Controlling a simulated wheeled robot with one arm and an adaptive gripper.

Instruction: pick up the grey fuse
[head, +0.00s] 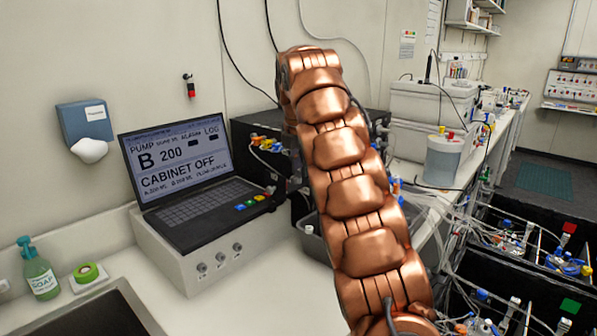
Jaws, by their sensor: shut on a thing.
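I cannot make out the grey fuse anywhere in the head view. My copper-coloured segmented arm rises from the bottom right of the middle, bends over at the top and goes down behind itself. My gripper is hidden behind the arm, so its fingers and anything between them do not show.
A laptop (178,160) stands on a pale box with knobs (215,262) left of my arm. Tubing and bioreactor gear crowd the right. A grey bin (312,238) is partly hidden.

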